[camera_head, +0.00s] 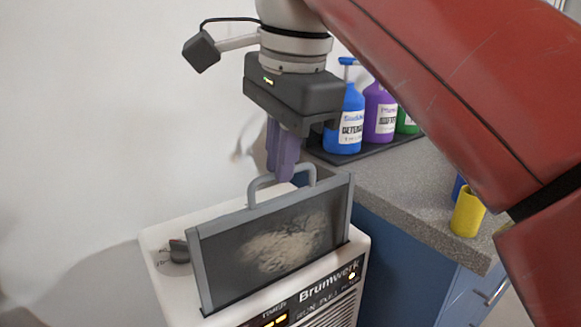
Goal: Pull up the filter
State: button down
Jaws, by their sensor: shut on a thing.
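The filter (275,247) is a flat grey-framed panel with a dark screen and a pale dusty patch. The exact grip on the handle bar is partly hidden by the fingers.
A grey speckled counter (400,189) over blue cabinets stands to the right. It carries a dark tray with several bottles, such as the blue detergent bottle (347,120), and a yellow cup (467,212). A dark knob (178,249) sits on the machine's top left.

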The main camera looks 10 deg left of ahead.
jog(key=shift+r, duration=1.55)
jog(key=c, duration=1.5)
grip_release()
jog(key=shift+c, duration=0.2)
jog(key=shift+f, duration=0.15)
